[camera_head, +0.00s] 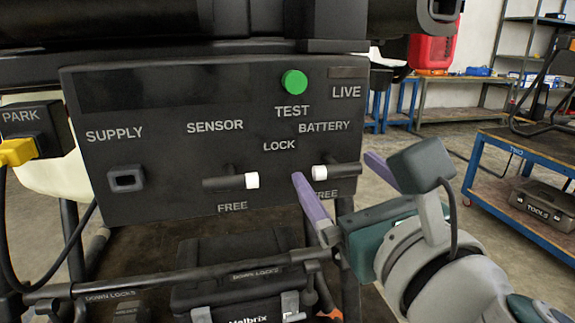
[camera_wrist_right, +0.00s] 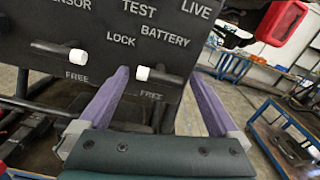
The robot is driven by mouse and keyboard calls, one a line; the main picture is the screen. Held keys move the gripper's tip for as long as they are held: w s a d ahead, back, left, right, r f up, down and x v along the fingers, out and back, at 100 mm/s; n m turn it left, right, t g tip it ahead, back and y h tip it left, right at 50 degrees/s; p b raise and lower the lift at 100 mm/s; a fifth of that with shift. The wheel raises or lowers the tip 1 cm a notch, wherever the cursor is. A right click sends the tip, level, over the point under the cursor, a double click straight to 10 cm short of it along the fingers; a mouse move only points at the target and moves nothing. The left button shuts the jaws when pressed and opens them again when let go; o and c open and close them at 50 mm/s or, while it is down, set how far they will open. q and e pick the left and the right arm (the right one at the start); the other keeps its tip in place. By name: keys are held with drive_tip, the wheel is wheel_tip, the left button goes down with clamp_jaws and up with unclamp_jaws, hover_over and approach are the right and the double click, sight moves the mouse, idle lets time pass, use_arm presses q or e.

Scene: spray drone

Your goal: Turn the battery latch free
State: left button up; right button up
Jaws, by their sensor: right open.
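The battery latch (camera_head: 342,170) is a black bar with a white tip (camera_head: 320,172) at its left end. It lies about level on the dark panel (camera_head: 175,165), below the BATTERY label and above a FREE label. It also shows in the right wrist view (camera_wrist_right: 165,77). My right gripper (camera_head: 334,168) is open and empty, with purple fingers. In the right wrist view its fingertips (camera_wrist_right: 158,75) appear on either side of the latch. I cannot tell how close they are or whether they touch it. My left gripper is not in view.
A similar sensor latch (camera_head: 228,182) with a white tip lies left of the battery latch. A green TEST button (camera_head: 294,82) is above. A black case (camera_head: 240,285) and a frame bar (camera_head: 150,280) are below. A blue trolley (camera_head: 530,150) stands at right.

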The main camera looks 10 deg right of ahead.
drive_tip(key=shift+w, duration=0.65)
drive_tip(key=c, duration=1.3)
